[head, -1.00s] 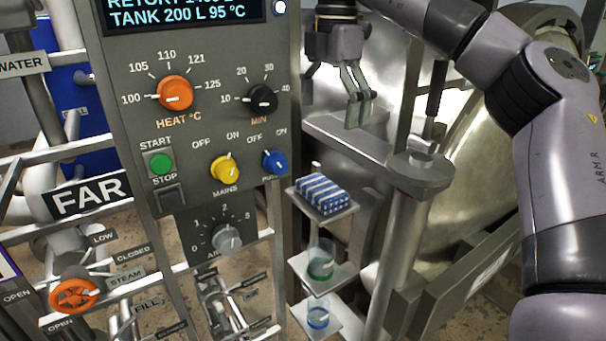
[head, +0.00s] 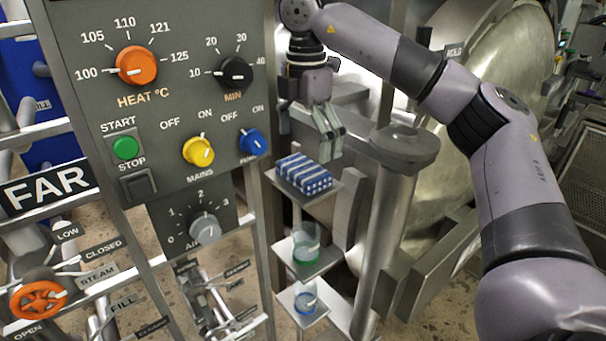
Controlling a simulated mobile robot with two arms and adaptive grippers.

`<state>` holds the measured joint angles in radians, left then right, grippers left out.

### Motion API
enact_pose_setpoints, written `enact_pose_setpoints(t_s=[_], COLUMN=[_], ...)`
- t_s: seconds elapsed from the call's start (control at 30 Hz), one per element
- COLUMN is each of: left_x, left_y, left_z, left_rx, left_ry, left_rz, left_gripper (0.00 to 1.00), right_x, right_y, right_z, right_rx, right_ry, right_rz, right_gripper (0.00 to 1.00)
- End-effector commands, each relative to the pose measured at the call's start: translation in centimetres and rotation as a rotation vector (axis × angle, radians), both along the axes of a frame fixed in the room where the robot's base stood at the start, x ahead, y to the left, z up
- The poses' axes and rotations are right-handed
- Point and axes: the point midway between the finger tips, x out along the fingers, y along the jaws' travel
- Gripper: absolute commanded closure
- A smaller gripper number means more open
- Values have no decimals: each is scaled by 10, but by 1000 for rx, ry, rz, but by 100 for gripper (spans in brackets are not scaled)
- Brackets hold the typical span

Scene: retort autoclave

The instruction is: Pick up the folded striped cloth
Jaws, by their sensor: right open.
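The folded striped cloth (head: 303,174), blue and white, lies on a small metal shelf (head: 322,196) to the right of the control panel. My right gripper (head: 328,158) points down just above and behind the cloth's right part in the picture. Its fingers are open and hold nothing. I cannot tell from this view whether a fingertip touches the cloth. My left gripper is not in view.
The grey control panel (head: 150,110) with knobs and buttons stands close on the left. Below the cloth, two small shelves hold a green-tinted beaker (head: 306,246) and a blue-tinted beaker (head: 306,300). A thick metal post (head: 384,220) stands close on the right.

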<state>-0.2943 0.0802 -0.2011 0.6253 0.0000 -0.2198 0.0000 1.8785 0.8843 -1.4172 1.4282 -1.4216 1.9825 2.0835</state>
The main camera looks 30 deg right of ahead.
Motion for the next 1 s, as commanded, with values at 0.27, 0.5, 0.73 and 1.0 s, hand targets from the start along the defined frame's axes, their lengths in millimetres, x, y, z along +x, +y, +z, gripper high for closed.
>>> enact_pose_setpoints(t_s=[0.27, 0.5, 0.73, 1.0], left_x=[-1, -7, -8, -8], left_y=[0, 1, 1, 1], left_z=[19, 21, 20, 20], left_rx=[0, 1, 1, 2], left_ry=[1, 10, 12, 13], left_rz=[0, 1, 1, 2], left_gripper=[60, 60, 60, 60], right_x=[1, 1, 1, 1], right_y=[4, 4, 5, 5], right_z=[-32, -52, -53, -52], right_rx=[-1, 0, 0, 0], right_ry=[4, 0, 1, 1], right_rz=[0, -1, 0, 0], right_gripper=[0, 0, 4, 22])
